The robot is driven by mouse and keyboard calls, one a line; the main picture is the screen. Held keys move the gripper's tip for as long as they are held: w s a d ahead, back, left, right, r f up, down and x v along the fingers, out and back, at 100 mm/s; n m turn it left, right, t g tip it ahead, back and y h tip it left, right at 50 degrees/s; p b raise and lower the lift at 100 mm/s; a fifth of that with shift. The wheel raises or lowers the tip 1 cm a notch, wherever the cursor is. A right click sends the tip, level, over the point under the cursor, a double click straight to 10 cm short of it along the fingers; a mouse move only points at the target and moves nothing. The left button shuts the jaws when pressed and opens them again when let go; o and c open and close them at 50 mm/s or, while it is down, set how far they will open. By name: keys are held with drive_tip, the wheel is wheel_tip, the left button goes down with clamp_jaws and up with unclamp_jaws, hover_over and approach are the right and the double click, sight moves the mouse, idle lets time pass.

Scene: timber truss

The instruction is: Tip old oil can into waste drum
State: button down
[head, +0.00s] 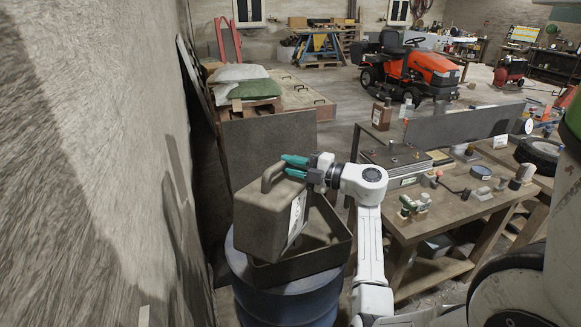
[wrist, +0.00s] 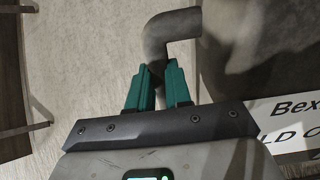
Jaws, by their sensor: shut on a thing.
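The old oil can (head: 265,218) is a grey-brown jerrycan with a top handle and a white label. It is held over the blue waste drum (head: 285,303), slightly tilted, within or just above the open square tray-like funnel (head: 325,259) on the drum's top. Whether the can touches the funnel I cannot tell. My gripper (head: 291,167) has teal fingers and is shut on the can's handle. In the wrist view the fingers (wrist: 159,80) close around the handle (wrist: 160,48), with part of the label at right. The can's opening and the drum's inside are hidden.
A wooden workbench (head: 440,215) with a battery-like box and small parts stands close at right. A rough wall (head: 95,150) is close at left. A dark panel (head: 268,145) stands behind the drum. An orange ride-on mower (head: 425,70) is farther back.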

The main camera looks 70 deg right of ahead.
drive_tip(key=shift+d+r, duration=0.1)
drive_tip(key=shift+d, duration=0.1)
drive_tip(key=shift+s+d+r+m, duration=0.1)
drive_tip(key=shift+d+r+m, duration=0.1)
drive_tip(key=shift+d+m, duration=0.6)
drive_tip(key=shift+d, duration=0.3)
